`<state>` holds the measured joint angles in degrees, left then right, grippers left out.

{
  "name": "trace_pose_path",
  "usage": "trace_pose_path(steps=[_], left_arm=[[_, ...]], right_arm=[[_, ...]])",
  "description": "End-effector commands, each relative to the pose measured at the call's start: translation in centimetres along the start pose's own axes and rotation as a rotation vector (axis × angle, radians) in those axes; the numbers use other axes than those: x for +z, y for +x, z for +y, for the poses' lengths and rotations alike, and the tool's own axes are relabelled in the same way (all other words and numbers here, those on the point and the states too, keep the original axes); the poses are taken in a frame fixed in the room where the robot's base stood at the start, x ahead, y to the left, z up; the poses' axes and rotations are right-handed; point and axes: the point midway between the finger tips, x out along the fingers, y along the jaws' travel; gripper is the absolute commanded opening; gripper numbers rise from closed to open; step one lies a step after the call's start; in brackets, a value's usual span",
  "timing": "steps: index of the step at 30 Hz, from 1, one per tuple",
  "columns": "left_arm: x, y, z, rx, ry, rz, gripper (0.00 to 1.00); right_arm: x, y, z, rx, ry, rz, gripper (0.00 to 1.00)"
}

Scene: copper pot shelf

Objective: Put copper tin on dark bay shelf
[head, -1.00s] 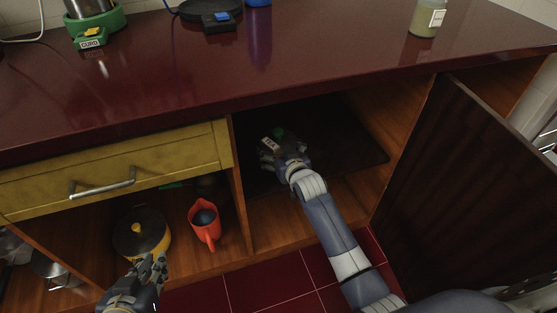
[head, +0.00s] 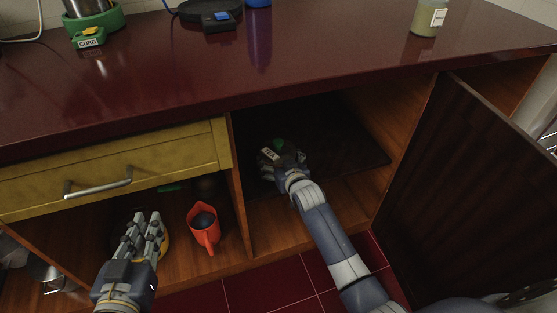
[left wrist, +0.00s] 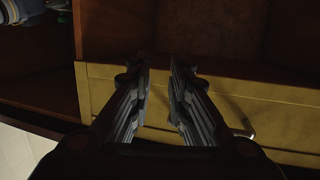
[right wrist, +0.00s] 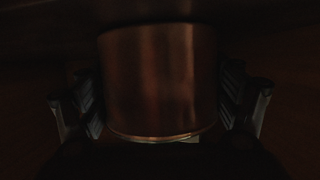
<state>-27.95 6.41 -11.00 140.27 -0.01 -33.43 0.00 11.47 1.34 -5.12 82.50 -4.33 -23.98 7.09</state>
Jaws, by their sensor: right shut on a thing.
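The copper tin (right wrist: 160,80) fills the middle of the right wrist view, with a gripper finger against each side. In the head view, my right gripper (head: 282,160) is inside the dark open bay, shut on the tin. A pale label (head: 270,155) and a green bit (head: 279,144) show there, while the tin's body is hard to make out. The bay shelf carries a dark mat (head: 345,140). Whether the tin's base touches it is too dark to tell. My left gripper (head: 148,220) is in front of the left bay, and its fingers are apart and empty in the left wrist view (left wrist: 160,75).
An orange jug (head: 204,228) stands in the left bay, right of a yellow pot (head: 165,243) mostly hidden by my left gripper. A yellow drawer (head: 110,170) is above. A dark open door (head: 450,190) bounds the right. The red counter (head: 250,80) overhangs the bay.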

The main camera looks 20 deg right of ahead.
Motion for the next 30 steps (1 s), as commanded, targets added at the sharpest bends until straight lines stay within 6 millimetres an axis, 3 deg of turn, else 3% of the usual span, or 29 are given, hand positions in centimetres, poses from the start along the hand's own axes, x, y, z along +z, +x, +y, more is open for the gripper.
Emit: trace_pose_path(steps=[1,3,19,30], left_arm=[[-0.1,0.0,0.0,0.000,0.000,0.007,0.18],[-0.1,0.0,0.0,0.000,0.000,0.006,0.18],[0.1,0.0,0.0,0.000,0.000,-0.011,0.18],[6.7,-2.5,-0.9,-0.020,0.000,-0.352,0.18]], right_arm=[[0.1,0.0,0.0,0.000,0.000,-0.001,0.86],[0.1,0.0,0.0,0.000,0.000,-0.001,1.00],[-0.1,-0.2,0.0,0.000,0.000,-0.001,1.00],[-0.2,-3.9,0.0,0.000,-0.001,-0.001,1.00]])
